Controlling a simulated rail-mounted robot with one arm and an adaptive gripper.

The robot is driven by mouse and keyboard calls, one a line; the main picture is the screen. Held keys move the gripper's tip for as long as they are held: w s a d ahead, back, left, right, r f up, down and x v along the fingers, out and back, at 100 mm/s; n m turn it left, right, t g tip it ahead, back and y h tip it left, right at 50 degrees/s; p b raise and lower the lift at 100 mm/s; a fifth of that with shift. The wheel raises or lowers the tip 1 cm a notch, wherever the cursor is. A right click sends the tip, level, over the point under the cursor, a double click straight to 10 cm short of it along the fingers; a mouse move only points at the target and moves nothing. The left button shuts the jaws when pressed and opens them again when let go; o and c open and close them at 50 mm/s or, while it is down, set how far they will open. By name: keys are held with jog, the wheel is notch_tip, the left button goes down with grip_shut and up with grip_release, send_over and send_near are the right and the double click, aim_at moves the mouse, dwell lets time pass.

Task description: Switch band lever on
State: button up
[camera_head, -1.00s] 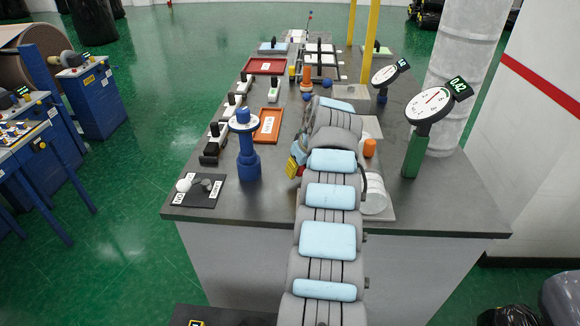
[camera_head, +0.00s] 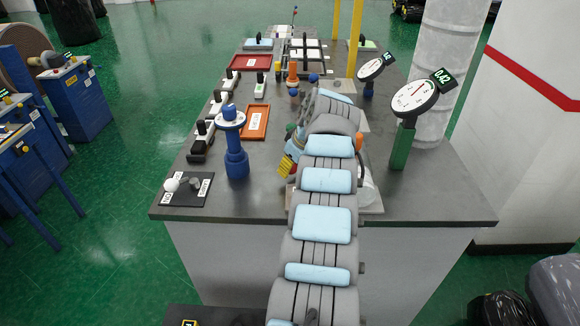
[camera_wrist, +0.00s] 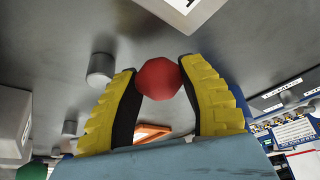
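A red ball-shaped knob (camera_wrist: 158,79) shows in the wrist view between the tips of my gripper (camera_wrist: 160,72). The yellow fingers stand apart on either side of it; whether they touch it I cannot tell. What the knob is fixed to is hidden. In the head view my gripper (camera_head: 286,167) is low over the middle of the bench, partly hidden by my arm. No lever is readably labelled as the band lever. A black plate (camera_head: 180,200) at the bench's front left carries a white ball knob (camera_head: 171,184) and a grey knob (camera_head: 195,183).
A blue post (camera_head: 236,160) stands left of my gripper. Several black-knobbed switch boxes (camera_head: 200,145) line the bench's left edge. An orange tray (camera_head: 256,122) lies behind the post. A dial gauge (camera_head: 413,98) on a green stand is at right. The front-left bench top is mostly clear.

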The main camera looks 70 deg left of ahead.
jog(key=shift+o, duration=0.8)
jog(key=shift+d+f, duration=0.1)
jog(key=v, duration=1.2)
